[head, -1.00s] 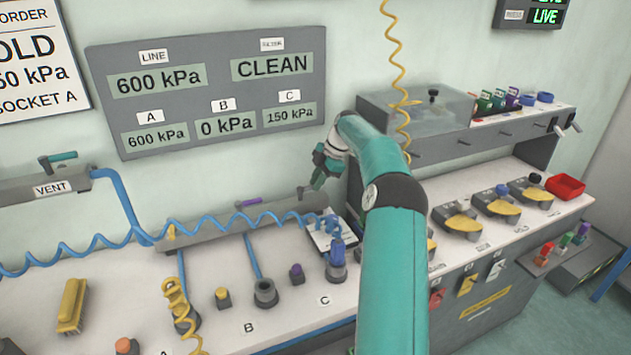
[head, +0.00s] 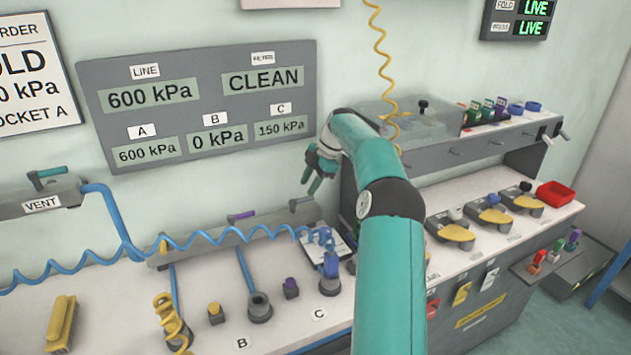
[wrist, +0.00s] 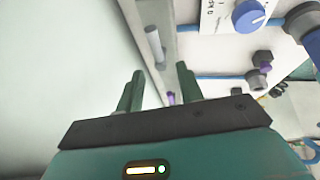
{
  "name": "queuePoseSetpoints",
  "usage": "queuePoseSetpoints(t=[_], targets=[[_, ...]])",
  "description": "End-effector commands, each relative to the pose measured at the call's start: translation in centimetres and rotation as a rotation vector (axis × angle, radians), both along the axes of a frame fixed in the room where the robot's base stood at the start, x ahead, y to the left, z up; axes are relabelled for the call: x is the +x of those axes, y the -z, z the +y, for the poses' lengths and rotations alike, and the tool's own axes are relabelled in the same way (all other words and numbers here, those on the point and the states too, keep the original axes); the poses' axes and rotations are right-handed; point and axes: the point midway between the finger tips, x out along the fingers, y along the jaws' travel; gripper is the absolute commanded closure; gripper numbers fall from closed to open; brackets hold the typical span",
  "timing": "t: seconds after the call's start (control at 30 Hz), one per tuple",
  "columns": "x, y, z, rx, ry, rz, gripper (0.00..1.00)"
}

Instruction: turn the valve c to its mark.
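The valve at C has a grey lever handle (head: 301,203) at the right end of the grey manifold bar (head: 195,246), behind the C socket (head: 330,284). My gripper (head: 311,181) hangs just above this lever, fingers pointing down. In the wrist view the gripper (wrist: 160,88) has its two teal fingers apart with nothing between them. A grey handle, apparently the same lever (wrist: 155,46), lies beyond the fingers and looks clear of them. I cannot make out the valve's mark. The C display (head: 281,127) reads 150 kPa.
A yellow lever (head: 163,246) and a purple lever (head: 241,216) stand further left on the bar. A coiled blue hose (head: 210,237) runs along its front. A grey cabinet (head: 480,165) stands right of my arm.

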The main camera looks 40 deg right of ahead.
Motion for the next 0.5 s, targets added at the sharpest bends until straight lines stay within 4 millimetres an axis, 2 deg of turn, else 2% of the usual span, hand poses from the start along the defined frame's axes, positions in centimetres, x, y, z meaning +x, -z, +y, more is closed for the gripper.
queuePoseSetpoints(t=[0.3, 0.5], targets=[[-3.3, -4.6, 2.0, -0.003, 0.001, 0.000, 0.63], [-5.8, -5.9, 3.5, -0.002, 0.000, 0.000, 0.63]])
